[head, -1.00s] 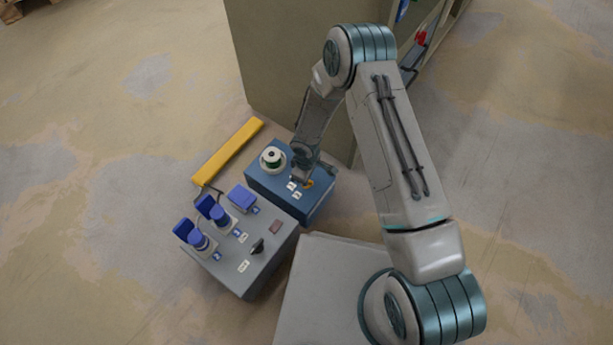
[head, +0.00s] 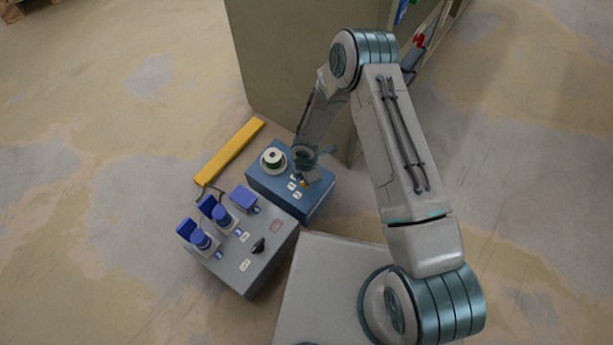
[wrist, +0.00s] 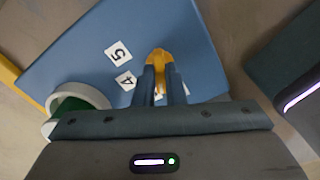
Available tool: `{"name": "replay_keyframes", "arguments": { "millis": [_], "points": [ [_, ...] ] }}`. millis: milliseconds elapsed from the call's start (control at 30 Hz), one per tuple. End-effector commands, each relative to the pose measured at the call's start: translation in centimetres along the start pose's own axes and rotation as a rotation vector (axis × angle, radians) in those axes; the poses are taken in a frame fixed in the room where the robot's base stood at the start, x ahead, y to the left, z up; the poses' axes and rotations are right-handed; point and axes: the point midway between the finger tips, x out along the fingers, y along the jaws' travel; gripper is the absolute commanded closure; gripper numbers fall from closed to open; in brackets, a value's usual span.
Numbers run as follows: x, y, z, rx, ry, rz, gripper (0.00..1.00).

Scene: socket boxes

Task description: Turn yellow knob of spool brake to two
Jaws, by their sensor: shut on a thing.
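The spool brake is a blue box (head: 311,207) on the floor, left of my arm in the head view; its top also fills much of the wrist view (wrist: 75,60). A white and green spool (head: 273,159) stands on its far left corner. The yellow knob (wrist: 159,57) shows between my fingertips in the wrist view. My gripper (wrist: 160,75) is shut on the knob. White labels 5 (wrist: 118,51) and 4 (wrist: 126,80) lie left of it. Another label is partly hidden by the fingers, and I cannot read it.
A grey box (head: 242,264) with blue-capped sockets (head: 215,215) and a black switch (head: 258,245) stands beside the blue box. A yellow bar (head: 228,152) lies behind on the floor. A large olive cabinet (head: 290,60) stands at the back.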

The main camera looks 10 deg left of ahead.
Motion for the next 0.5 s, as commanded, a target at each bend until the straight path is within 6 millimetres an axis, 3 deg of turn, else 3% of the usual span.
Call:
{"name": "replay_keyframes", "arguments": {
  "millis": [500],
  "points": [
    [-0.08, -0.08, -0.06, -0.379, 0.002, -0.002, 1.00]
  ]
}}
